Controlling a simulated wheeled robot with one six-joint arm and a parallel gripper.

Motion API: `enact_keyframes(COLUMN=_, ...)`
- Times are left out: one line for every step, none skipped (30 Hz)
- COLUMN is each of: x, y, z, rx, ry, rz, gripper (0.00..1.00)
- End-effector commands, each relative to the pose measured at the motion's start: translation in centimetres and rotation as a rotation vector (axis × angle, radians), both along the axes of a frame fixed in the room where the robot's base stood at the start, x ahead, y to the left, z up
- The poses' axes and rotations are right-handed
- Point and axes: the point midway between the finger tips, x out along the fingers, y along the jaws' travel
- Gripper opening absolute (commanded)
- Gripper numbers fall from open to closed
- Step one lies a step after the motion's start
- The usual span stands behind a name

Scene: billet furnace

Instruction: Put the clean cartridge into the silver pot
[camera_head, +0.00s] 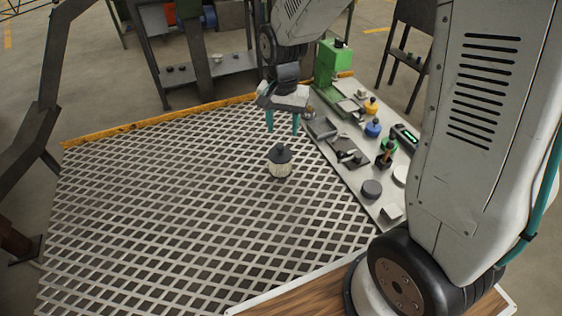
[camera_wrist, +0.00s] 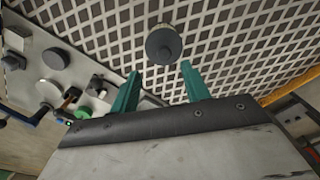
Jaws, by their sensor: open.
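A cartridge with a pale ribbed body and a dark cap (camera_head: 280,163) stands upright on the metal grating (camera_head: 170,200). In the wrist view its round dark top (camera_wrist: 163,45) shows just beyond the fingertips, roughly in line with the gap between them. My gripper (camera_head: 282,125) has teal fingers spread apart and empty, above and a little behind the cartridge, not touching it. The fingers also show in the wrist view (camera_wrist: 160,72). I cannot make out a clear silver pot; a pale round item (camera_head: 399,175) lies at the right edge of the side bench, partly hidden by my arm.
A narrow bench (camera_head: 335,145) right of the grating holds a green machine (camera_head: 331,66), yellow (camera_head: 371,106) and blue (camera_head: 373,128) small items, and a dark round piece (camera_head: 371,189). A yellow edge rail (camera_head: 150,122) bounds the far side. The grating around the cartridge is clear.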

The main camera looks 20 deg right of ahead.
Motion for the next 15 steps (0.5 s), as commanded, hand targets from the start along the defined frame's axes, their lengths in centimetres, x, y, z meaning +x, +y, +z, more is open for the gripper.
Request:
enact_keyframes(x=0.1, y=0.0, z=-0.6, rx=-0.001, ry=0.004, rz=-0.004, gripper=0.47)
enact_keyframes(x=0.1, y=0.0, z=-0.9, rx=0.0, ry=0.004, rz=-0.005, gripper=0.47)
enact_keyframes(x=0.1, y=0.0, z=-1.4, rx=-0.001, ry=0.004, rz=-0.006, gripper=0.47)
enact_keyframes(x=0.1, y=0.0, z=-1.8, rx=0.0, ry=0.005, rz=-0.006, gripper=0.47)
enact_keyframes(x=0.1, y=0.0, z=-2.1, rx=0.0, ry=0.005, rz=-0.006, gripper=0.47)
enact_keyframes(x=0.1, y=0.0, z=-2.5, rx=0.0, ry=0.004, rz=-0.005, gripper=0.47)
enact_keyframes(x=0.1, y=0.0, z=-2.8, rx=-0.001, ry=0.004, rz=-0.005, gripper=0.47)
enact_keyframes(x=0.2, y=0.0, z=-3.2, rx=0.0, ry=0.005, rz=-0.005, gripper=0.47)
enact_keyframes(x=0.2, y=0.1, z=-3.7, rx=-0.001, ry=0.004, rz=-0.005, gripper=0.47)
enact_keyframes(x=0.3, y=0.2, z=-4.1, rx=-0.001, ry=0.004, rz=-0.004, gripper=0.47)
enact_keyframes(x=0.3, y=0.2, z=-4.6, rx=-0.001, ry=0.006, rz=-0.004, gripper=0.47)
enact_keyframes(x=0.5, y=0.3, z=-5.2, rx=-0.001, ry=0.006, rz=-0.004, gripper=0.47)
enact_keyframes(x=0.5, y=0.4, z=-5.7, rx=-0.001, ry=0.006, rz=-0.003, gripper=0.47)
enact_keyframes(x=0.5, y=0.4, z=-6.1, rx=0.0, ry=0.006, rz=-0.004, gripper=0.47)
enact_keyframes(x=0.6, y=0.4, z=-6.7, rx=-0.001, ry=0.004, rz=-0.004, gripper=0.47)
